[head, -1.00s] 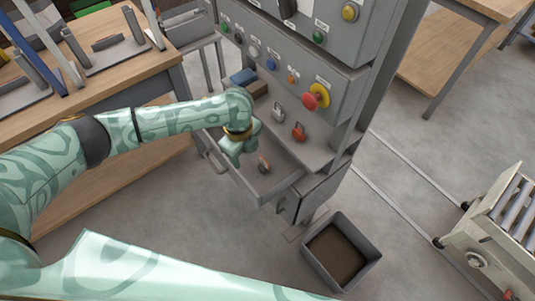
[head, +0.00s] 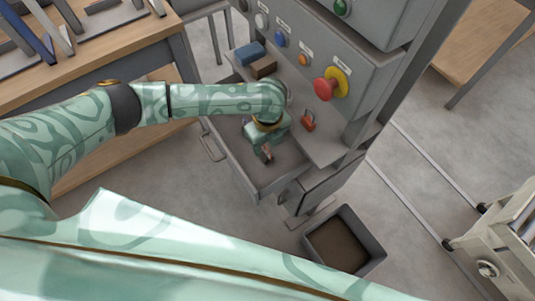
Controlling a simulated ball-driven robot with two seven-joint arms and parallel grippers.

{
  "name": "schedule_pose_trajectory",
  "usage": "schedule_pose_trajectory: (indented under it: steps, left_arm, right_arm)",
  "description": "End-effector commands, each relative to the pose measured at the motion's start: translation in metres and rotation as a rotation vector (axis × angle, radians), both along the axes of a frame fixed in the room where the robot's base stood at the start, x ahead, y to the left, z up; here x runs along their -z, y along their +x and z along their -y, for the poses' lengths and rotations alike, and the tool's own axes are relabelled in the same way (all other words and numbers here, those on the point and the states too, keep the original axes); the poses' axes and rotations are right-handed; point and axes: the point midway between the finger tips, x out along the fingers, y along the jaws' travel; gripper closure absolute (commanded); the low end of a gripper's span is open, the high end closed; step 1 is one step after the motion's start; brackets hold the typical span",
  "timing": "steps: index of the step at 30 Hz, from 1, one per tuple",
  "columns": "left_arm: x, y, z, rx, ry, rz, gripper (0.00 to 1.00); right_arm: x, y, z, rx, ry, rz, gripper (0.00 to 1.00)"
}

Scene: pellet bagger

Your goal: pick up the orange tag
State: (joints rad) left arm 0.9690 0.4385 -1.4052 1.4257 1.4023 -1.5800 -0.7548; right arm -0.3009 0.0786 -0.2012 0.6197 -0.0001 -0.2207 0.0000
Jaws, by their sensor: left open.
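My left gripper (head: 265,154) reaches down over the open grey drawer (head: 228,155) of the machine. It is open and points into the drawer. A small reddish-orange piece (head: 267,151) shows at its fingertips; it may be the orange tag, but most of it is hidden by the gripper. I cannot tell whether the fingers touch it. A red-orange padlock-like object (head: 308,122) lies on the ledge above the drawer, to the right of the gripper. My right gripper is not in view.
A blue block (head: 250,53) and a brown block (head: 263,67) sit on the ledge behind my left arm. A red mushroom button on a yellow ring (head: 333,84) juts from the panel. An open grey bin (head: 371,243) stands on the floor. A wooden bench (head: 135,59) is at left.

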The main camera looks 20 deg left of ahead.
Motion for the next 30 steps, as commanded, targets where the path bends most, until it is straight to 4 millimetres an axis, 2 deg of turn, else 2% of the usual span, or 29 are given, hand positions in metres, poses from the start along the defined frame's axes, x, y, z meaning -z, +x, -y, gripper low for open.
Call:
schedule_pose_trajectory:
  steps: [9,17,23,30]
  left_arm:
    - [0.049,-0.002,-0.003,0.0,0.001,-0.004,0.45]
    - [0.05,-0.001,-0.003,0.0,0.001,0.002,0.45]
    - [0.05,-0.001,-0.003,0.0,0.0,0.001,0.98]
    - [0.05,-0.001,-0.003,0.0,0.0,0.001,0.99]
  right_arm:
    - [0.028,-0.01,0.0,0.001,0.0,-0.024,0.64]
    - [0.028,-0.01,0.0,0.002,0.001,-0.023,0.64]
    - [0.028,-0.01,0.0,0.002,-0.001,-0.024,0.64]
    - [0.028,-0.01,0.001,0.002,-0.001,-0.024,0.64]
